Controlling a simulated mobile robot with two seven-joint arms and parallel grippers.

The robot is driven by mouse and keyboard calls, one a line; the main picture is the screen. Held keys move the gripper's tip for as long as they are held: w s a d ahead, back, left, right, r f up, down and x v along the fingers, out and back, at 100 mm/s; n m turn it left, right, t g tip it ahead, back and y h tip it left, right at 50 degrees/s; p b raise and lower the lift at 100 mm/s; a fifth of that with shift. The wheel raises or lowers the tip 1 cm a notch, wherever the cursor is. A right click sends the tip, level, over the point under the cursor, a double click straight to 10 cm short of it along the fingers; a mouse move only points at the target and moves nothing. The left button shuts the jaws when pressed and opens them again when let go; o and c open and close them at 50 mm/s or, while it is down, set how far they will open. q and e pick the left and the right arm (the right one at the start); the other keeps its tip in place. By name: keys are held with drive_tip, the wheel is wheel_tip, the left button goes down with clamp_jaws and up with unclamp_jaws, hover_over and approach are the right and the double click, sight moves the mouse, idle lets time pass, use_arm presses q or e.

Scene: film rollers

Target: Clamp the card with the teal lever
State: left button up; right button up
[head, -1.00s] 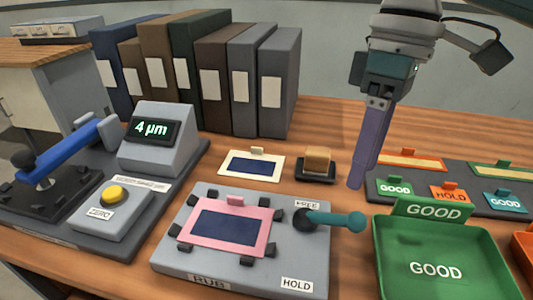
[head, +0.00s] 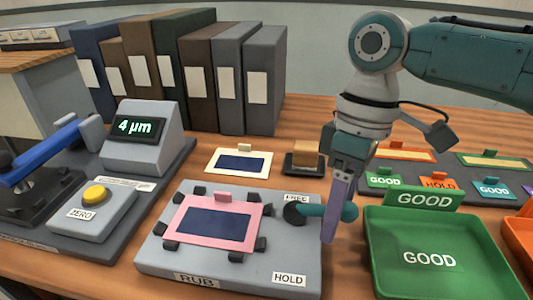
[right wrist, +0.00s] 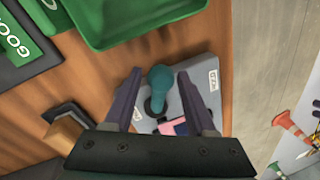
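The pink-framed card (head: 215,218) with a dark blue centre lies flat on the grey block (head: 160,258) marked RUB, among several small dark clips. The teal lever (head: 318,210) points right from its dark pivot, beside the FREE label (head: 297,199); the HOLD label (head: 289,279) is nearer the front. My right gripper (head: 330,232) points down at the lever's outer end. In the right wrist view its open fingers (right wrist: 160,76) stand on either side of the lever (right wrist: 160,88), with gaps visible. Whether either finger touches it I cannot tell. My left gripper is not in view.
A green GOOD tray (head: 440,215) stands close to the right of the lever. A white-framed card (head: 240,162) and a small block on a dark base (head: 305,160) lie behind. A gauge (head: 145,140) with a blue lever stands left.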

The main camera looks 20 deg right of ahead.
clamp_jaws()
idle(1.2)
